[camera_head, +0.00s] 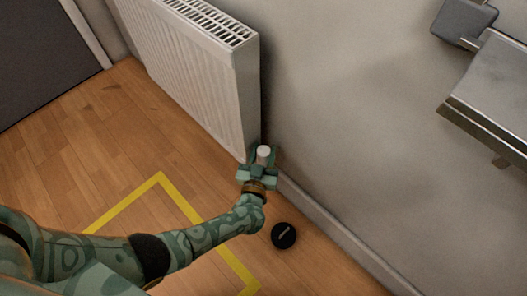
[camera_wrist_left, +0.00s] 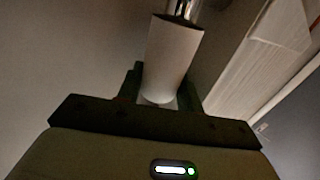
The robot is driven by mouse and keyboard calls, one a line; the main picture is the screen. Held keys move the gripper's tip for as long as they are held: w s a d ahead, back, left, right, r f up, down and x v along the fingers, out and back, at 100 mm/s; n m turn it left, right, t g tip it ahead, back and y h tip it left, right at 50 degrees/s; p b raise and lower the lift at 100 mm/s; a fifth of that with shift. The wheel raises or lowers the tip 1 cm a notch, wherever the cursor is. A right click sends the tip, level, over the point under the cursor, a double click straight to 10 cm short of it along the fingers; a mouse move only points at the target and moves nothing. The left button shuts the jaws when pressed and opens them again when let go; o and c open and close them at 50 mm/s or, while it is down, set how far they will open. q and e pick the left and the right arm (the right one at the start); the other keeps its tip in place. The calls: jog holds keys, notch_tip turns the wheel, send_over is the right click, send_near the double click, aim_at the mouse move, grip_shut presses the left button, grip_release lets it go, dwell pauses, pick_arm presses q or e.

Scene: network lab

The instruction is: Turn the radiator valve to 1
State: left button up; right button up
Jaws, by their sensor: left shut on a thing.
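The radiator valve (camera_head: 264,151) is a small whitish cylinder at the lower right corner of the white radiator (camera_head: 205,75). My left gripper (camera_head: 260,165) is at the valve, with its fingers on either side, shut on it. In the left wrist view the valve (camera_wrist_left: 172,55) stands large between the dark fingers of my left gripper (camera_wrist_left: 162,92), with a shiny metal fitting beyond its far end. I cannot read any number on the valve. My right gripper is not in view.
A round black object (camera_head: 284,235) is on the wooden floor near the wall. Yellow tape (camera_head: 160,180) marks the floor beneath my left arm. A grey metal fixture (camera_head: 490,95) juts from the wall at the upper right. A dark panel (camera_head: 40,55) is at the upper left.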

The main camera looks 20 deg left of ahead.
pick_arm(q)
jog(key=o, duration=0.7)
jog(key=shift+a+h, duration=0.1)
jog(key=shift+h, duration=0.2)
